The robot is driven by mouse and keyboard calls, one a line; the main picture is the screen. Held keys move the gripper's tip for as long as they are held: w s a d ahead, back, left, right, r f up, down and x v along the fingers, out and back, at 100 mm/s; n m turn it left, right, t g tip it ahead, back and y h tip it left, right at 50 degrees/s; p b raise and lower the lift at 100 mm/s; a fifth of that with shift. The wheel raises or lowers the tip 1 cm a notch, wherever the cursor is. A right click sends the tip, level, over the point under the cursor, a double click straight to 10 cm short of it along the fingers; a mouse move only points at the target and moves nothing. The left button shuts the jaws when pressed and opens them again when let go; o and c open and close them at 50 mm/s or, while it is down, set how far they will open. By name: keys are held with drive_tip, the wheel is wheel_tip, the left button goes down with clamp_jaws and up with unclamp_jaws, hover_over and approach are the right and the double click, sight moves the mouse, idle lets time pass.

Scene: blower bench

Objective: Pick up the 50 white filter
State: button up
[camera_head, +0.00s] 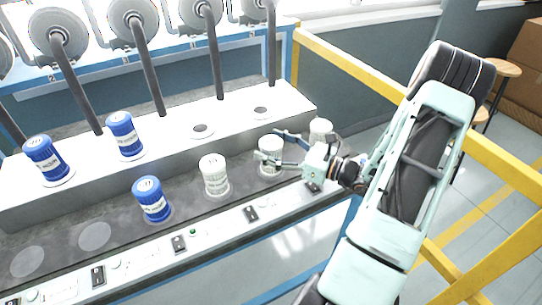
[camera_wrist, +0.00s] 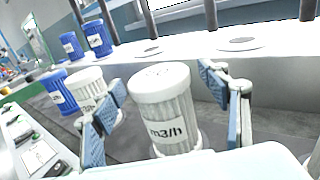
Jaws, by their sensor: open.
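A white ribbed filter (camera_wrist: 163,112) stands upright between my fingers in the wrist view. Its label shows "m3/h", but the number is not readable. In the head view this white filter (camera_head: 270,166) is partly covered by my gripper (camera_head: 268,146). My gripper is open, with one finger on each side of the filter in the wrist view (camera_wrist: 160,100). A second white filter (camera_head: 214,176) stands to its left and also shows in the wrist view (camera_wrist: 88,86). A third white filter (camera_head: 320,127) stands behind my gripper on the right. I cannot tell which is the 50.
Blue filters stand on the bench: one in the front row (camera_head: 151,200) and two on the raised ledge (camera_head: 45,160) (camera_head: 125,136). Empty round seats lie on the ledge (camera_head: 201,130). Grey pipes hang behind. A yellow rail (camera_head: 350,66) runs near my arm.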

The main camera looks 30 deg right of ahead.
drive_tip(key=c, duration=1.4)
drive_tip(key=shift+r, duration=0.1)
